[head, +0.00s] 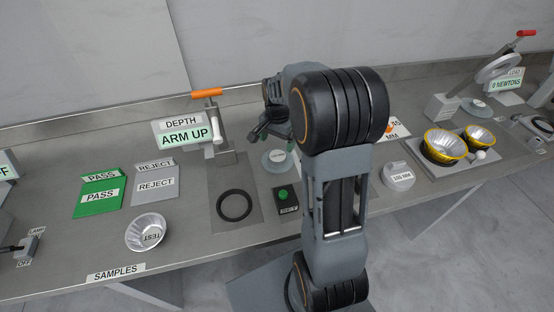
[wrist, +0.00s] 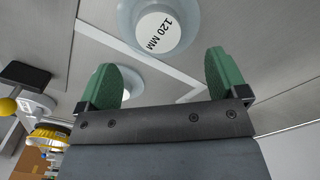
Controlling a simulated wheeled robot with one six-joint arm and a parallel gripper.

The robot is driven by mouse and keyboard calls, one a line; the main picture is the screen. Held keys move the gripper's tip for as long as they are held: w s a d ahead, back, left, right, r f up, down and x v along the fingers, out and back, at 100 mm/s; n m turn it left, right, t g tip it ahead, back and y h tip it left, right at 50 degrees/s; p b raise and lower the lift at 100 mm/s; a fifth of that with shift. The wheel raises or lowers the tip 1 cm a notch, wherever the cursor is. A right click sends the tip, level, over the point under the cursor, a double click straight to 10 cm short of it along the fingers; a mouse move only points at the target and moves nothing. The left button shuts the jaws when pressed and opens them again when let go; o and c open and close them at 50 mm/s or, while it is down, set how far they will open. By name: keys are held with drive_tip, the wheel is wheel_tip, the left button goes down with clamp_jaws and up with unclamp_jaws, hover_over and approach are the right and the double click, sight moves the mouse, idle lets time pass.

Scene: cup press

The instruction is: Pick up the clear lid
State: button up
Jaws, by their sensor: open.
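My gripper shows in the wrist view (wrist: 166,72) with its two green fingers wide apart and nothing between their tips. In the head view my gripper (head: 268,128) is partly hidden by my arm, above the back of the bench. A round piece with a pale, see-through-looking rim and a white "120 MM" face (wrist: 162,28) lies beyond the fingertips. A second pale round piece (wrist: 146,84) shows partly behind the fingers. A round grey-white piece (head: 276,160) lies below my gripper in the head view. I cannot tell which of these is the clear lid.
A clear ribbed "TEST" cup (head: 148,232) stands at front left. A depth press with an orange handle (head: 206,93) and a black ring (head: 235,205) are left of my arm. A "100 MM" piece (head: 398,177) and yellow-rimmed cups (head: 443,146) are to the right.

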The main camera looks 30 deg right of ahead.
sight(277, 155)
drive_tip(key=shift+s+f+p, duration=0.1)
drive_tip(key=shift+f+p, duration=0.2)
drive_tip(key=shift+f, duration=3.05)
drive_tip(key=shift+c, duration=0.2)
drive_tip(key=c, duration=1)
drive_tip(key=shift+o, duration=0.2)
drive_tip(key=shift+r, duration=0.1)
